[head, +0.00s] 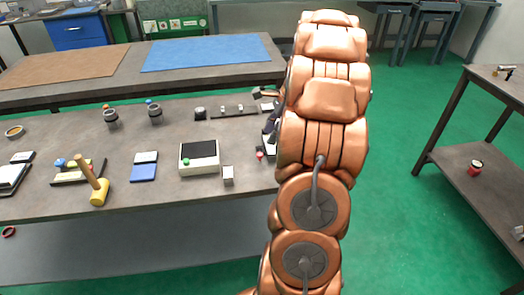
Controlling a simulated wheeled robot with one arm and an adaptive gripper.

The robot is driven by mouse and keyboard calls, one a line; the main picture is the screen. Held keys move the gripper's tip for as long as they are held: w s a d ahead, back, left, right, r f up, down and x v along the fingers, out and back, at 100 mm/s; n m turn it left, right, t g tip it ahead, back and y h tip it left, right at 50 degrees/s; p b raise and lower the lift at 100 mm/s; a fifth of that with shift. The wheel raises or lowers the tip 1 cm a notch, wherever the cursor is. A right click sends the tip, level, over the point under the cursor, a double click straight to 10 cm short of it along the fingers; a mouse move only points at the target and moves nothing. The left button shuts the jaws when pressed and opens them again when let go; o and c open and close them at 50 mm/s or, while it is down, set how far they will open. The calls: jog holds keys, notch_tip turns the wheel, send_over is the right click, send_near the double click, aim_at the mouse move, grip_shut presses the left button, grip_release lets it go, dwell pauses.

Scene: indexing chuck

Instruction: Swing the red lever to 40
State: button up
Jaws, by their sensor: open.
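A small red knob (259,154) shows at the right end of the near bench, just left of my copper arm. It may be the end of the red lever; the lever's shaft, the chuck and any scale marks are hidden behind my arm or too small to read. My gripper (270,124) shows only as dark parts at the arm's left edge, above and a little right of the red knob. Its fingers are mostly hidden; it is open, and I see nothing held. I cannot tell whether it touches anything.
On the near bench (240,127) stand a box with a dark screen and green button (199,157), a small white block (228,175), a yellow mallet (97,188) and two dark cups. A second bench lies behind.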

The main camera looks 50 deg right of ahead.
aim_at(260, 154)
jog(key=p+x, duration=0.1)
jog(key=x, duration=0.6)
jog(key=shift+a+f, duration=0.2)
jog(key=shift+f, duration=0.15)
grip_shut()
dwell(0.4)
